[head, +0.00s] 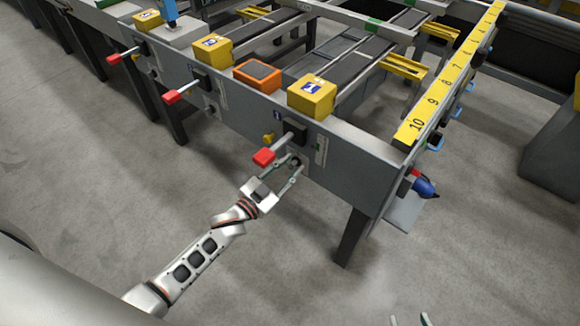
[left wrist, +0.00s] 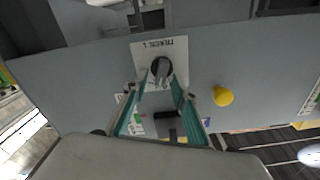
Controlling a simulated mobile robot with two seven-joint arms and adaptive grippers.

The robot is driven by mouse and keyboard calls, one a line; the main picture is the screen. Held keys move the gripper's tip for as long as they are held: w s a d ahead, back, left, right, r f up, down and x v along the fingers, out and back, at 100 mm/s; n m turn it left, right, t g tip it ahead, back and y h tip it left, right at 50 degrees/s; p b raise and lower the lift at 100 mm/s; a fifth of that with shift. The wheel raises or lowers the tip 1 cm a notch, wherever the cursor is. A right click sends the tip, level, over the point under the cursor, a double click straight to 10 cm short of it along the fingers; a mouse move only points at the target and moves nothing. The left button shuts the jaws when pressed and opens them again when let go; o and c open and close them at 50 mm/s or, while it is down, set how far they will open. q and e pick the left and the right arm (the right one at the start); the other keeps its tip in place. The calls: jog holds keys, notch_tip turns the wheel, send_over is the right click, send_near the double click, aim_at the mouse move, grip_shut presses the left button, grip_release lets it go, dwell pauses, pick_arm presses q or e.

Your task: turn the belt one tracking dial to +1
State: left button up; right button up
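The tracking dial (left wrist: 161,66) is a dark round knob with a grey grip bar on a white label plate (left wrist: 178,48) on the grey side panel. The plate's lettering is upside down in the left wrist view, and I cannot read a scale value. In the head view the dial (head: 296,161) shows as a dark spot low on the panel. My left gripper (head: 287,173) is open, its fingertips at the dial. In the left wrist view its two teal-lined fingers (left wrist: 161,82) sit either side of the grip bar; contact is unclear. My right gripper (head: 410,320) shows only two separated tips at the bottom edge.
A red-ended lever (head: 264,157) juts out just above my left gripper. A yellow knob (left wrist: 223,96) sits beside the dial. Yellow boxes (head: 312,96) and an orange box (head: 258,76) line the table edge. A blue-and-red plug (head: 424,186) sticks out at the right. The floor in front is clear.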

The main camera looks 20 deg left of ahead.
pick_arm(q)
jog(key=v, duration=1.2)
jog(key=s+d+r+n+g+y+p, duration=0.1)
jog(key=s+g+p, duration=0.2)
jog(key=s, duration=0.8)
jog(key=s+d+r+n+g+y+p, duration=0.1)
jog(key=s+d+n+g+y+p, duration=0.1)
jog(key=s+p, duration=0.6)
jog(key=s+g, duration=0.1)
jog(key=s, duration=0.1)
jog(key=shift+s+n+g+y, duration=0.3)
jog(key=shift+s, duration=0.1)
pick_arm(e)
jog(key=shift+m, duration=0.4)
jog(key=r, duration=0.2)
jog(key=s+r, duration=0.1)
jog(key=r, duration=0.2)
jog(key=shift+s+a+r, duration=0.1)
jog(key=shift+s+r, duration=0.05)
jog(key=shift+r, duration=0.05)
pick_arm(q)
jog(key=shift+d+r, duration=0.1)
jog(key=shift+r, duration=0.1)
pick_arm(e)
jog(key=shift+r, duration=0.1)
